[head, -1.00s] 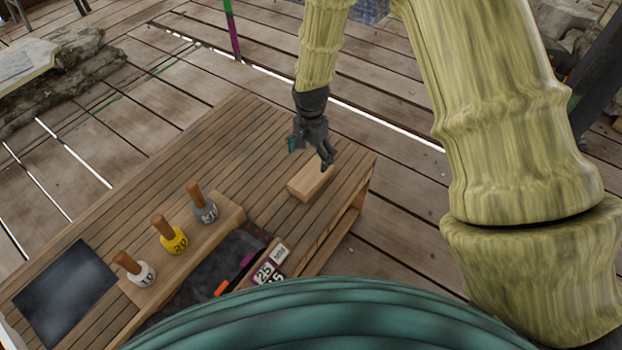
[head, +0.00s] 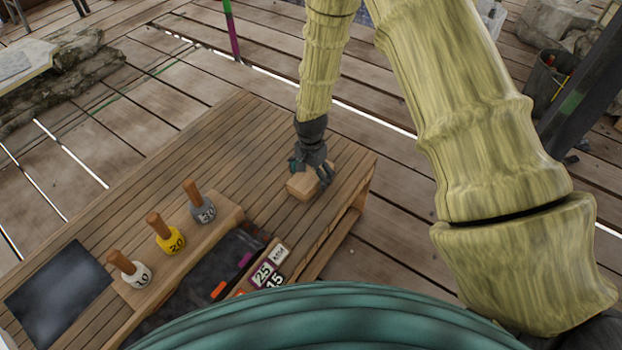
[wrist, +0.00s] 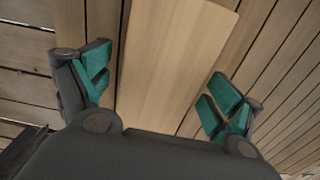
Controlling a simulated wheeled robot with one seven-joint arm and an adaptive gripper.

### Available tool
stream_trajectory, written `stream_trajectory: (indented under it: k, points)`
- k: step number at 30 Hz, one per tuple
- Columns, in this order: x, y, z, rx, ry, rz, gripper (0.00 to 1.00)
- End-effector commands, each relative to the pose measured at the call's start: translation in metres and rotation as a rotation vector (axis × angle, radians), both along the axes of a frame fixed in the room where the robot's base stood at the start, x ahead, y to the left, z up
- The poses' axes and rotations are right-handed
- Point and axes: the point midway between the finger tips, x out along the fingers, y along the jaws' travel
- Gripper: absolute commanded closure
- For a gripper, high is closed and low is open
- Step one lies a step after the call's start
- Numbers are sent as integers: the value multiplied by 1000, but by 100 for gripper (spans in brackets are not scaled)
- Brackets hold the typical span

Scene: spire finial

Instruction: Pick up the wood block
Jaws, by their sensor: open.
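The wood block (head: 301,187) is a plain light-brown rectangular block lying on the slatted wooden table (head: 235,130) near its right end. My gripper (head: 311,172) is down at the block in the head view and covers part of it. In the wrist view the block (wrist: 175,60) lies between the two teal-padded fingers of my gripper (wrist: 158,95). The fingers are open, one on each side, with a gap showing on both sides. I cannot tell how far down the block's sides the fingertips reach.
A wooden rack holds weights with wooden handles: white (head: 130,270), yellow (head: 166,235) and grey (head: 200,204). A dark tray area (head: 195,295) with number cards (head: 264,272) lies along the table's near side. A black mat (head: 58,285) is at left. The table middle is clear.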

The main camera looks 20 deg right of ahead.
Motion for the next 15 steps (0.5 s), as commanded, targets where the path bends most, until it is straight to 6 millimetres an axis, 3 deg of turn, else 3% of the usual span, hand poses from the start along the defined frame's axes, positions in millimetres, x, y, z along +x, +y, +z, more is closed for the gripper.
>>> stream_trajectory:
  k: [5, 6, 15]
  points:
    - [0, 0, 0, 0, 0, 0, 8]
    - [0, 0, 0, 0, 0, 0, 12]
    - [0, 0, 0, 0, 0, 0, 64]
